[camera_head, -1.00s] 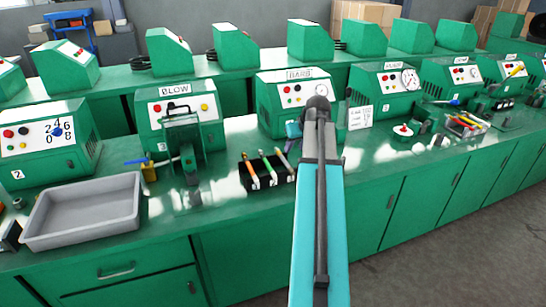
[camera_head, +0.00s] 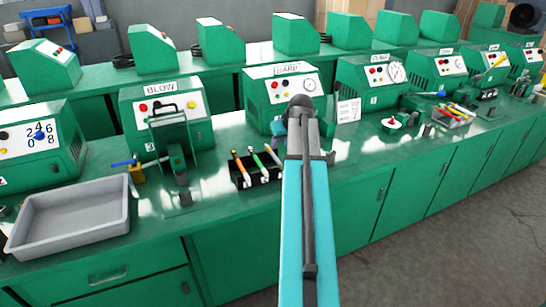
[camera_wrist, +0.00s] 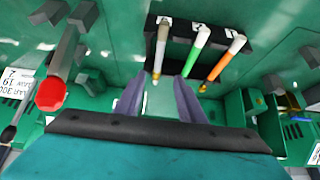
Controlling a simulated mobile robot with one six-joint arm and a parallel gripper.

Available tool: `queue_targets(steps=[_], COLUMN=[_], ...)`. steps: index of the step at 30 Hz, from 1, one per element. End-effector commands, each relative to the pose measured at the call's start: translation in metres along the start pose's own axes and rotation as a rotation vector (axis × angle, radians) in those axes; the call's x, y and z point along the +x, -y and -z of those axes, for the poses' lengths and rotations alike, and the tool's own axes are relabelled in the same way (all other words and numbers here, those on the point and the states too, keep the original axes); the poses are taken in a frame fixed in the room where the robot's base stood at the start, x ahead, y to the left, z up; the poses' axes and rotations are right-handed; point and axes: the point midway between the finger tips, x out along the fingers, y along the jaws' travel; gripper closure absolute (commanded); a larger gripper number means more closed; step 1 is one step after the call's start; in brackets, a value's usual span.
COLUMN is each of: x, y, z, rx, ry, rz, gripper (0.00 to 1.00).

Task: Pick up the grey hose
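The grey hose (camera_head: 272,155) stands slanted in a black rack (camera_head: 242,182) on the green counter, right of a green hose (camera_head: 257,160) and an orange one (camera_head: 238,162). In the wrist view the grey hose (camera_wrist: 161,46) is the leftmost of the three, with a tan end. My gripper (camera_wrist: 161,80) is open, its two purple fingers apart. The hose's tan end shows between the fingertips in that view; I cannot tell how far off it is in depth. In the head view my gripper (camera_head: 279,128) is just beyond and right of the rack, partly hidden by my arm.
A grey tray (camera_head: 70,238) and a yellow-and-blue item (camera_head: 135,172) lie left of the rack. BLOW (camera_head: 165,130) and BARB (camera_head: 265,95) machines stand behind. A small sign (camera_head: 348,111) and a pen tray (camera_head: 452,118) are to the right.

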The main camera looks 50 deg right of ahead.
Motion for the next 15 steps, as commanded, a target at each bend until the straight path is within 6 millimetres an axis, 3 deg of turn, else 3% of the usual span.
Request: queue_targets(steps=[15], x=[0.054], y=[0.001], z=[0.001], rx=[-0.002], ry=[0.001], rz=[0.001], gripper=[0.64])
